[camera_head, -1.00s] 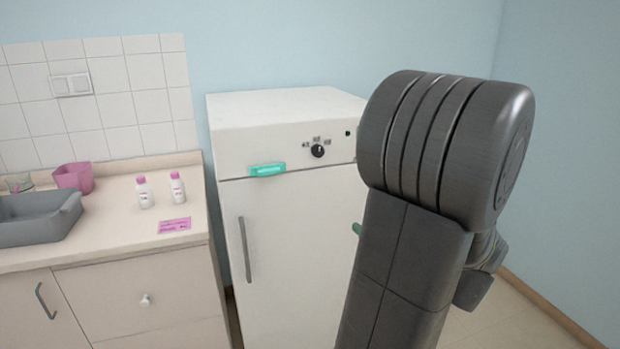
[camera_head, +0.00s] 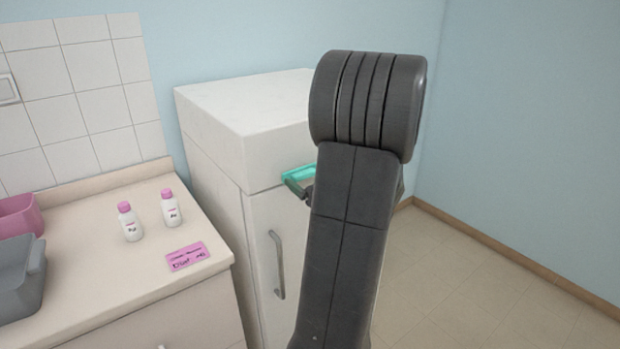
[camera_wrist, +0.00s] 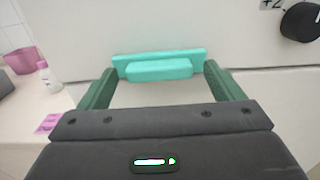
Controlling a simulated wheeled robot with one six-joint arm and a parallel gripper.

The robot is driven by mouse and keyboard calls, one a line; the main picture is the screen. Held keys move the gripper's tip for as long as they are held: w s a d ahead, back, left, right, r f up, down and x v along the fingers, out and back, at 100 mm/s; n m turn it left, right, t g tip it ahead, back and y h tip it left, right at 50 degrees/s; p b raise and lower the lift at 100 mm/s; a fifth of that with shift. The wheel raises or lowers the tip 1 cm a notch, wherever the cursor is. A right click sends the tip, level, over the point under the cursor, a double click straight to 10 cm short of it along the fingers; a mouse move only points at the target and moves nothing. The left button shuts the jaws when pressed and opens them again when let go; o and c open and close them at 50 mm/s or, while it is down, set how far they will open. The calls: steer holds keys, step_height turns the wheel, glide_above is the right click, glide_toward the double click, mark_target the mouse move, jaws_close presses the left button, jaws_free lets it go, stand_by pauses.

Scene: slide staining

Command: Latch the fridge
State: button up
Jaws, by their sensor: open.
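The white fridge (camera_head: 240,135) stands beside the counter, and the visible part of its door looks shut. Its teal latch (camera_head: 298,173) sits on the front near the top of the door, and it also shows in the wrist view (camera_wrist: 158,69). My gripper (camera_wrist: 159,73) is open, with one green finger at each side of the latch, close to the fridge front. I cannot tell whether the fingers touch the latch. My arm hides much of the fridge front in the head view.
A counter (camera_head: 90,220) on the left holds two pink-capped bottles (camera_head: 129,222), a pink label (camera_head: 188,256) and a grey basin (camera_head: 20,275). The fridge handle (camera_head: 277,265) is below the latch. A black knob (camera_wrist: 301,21) is at the upper right in the wrist view. The floor to the right is clear.

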steer(key=c, duration=1)
steer(key=shift+f+b, duration=0.1)
steer(key=shift+b, duration=0.35)
steer(key=n+b, duration=1.8)
steer(key=b, duration=0.7)
steer(key=shift+b, duration=0.3)
